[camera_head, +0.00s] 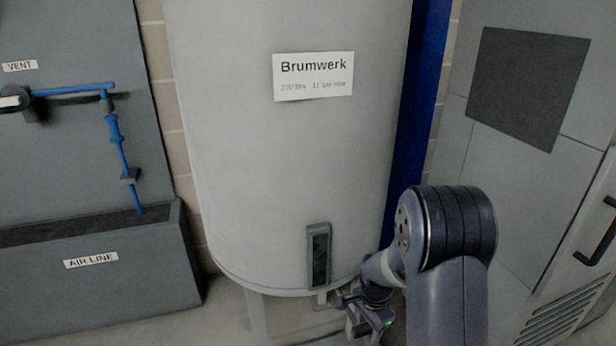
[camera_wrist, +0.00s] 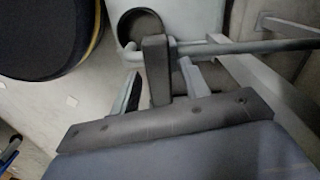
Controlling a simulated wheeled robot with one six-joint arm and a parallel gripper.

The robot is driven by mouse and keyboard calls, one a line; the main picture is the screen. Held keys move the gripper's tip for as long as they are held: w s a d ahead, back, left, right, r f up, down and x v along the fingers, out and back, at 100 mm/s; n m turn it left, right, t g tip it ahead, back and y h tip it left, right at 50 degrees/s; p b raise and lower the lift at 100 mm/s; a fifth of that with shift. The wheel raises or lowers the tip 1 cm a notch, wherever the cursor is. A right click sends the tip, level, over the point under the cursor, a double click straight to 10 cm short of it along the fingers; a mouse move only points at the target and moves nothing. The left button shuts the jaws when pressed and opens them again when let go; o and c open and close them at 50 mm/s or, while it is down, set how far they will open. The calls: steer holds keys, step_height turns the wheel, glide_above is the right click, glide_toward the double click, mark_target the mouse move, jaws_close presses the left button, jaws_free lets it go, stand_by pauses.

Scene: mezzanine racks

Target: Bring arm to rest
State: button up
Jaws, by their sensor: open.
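My arm reaches down in front of a large pale grey tank (camera_head: 250,180) labelled Brumwerk in the head view. My gripper (camera_head: 362,328) is low, close to the tank's bottom edge and a small pipe fitting (camera_head: 322,300) there. In the wrist view, my gripper (camera_wrist: 160,84) is open, with one finger on either side of a dark upright bar (camera_wrist: 155,68). The bar stands by a thin grey pipe (camera_wrist: 240,47). I cannot tell whether the fingers touch the bar.
A dark gauge strip (camera_head: 319,255) is on the tank's lower front. A grey cabinet (camera_head: 540,180) with a black handle stands right. A panel with blue air line pipe (camera_head: 117,135) and a trough (camera_head: 95,270) stand left. In the wrist view, a dark round object (camera_wrist: 45,35) is upper left.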

steer(key=n+b, duration=0.1)
steer(key=n, duration=0.3)
steer(key=shift+n+b, duration=0.5)
steer(key=shift+n, duration=1.1)
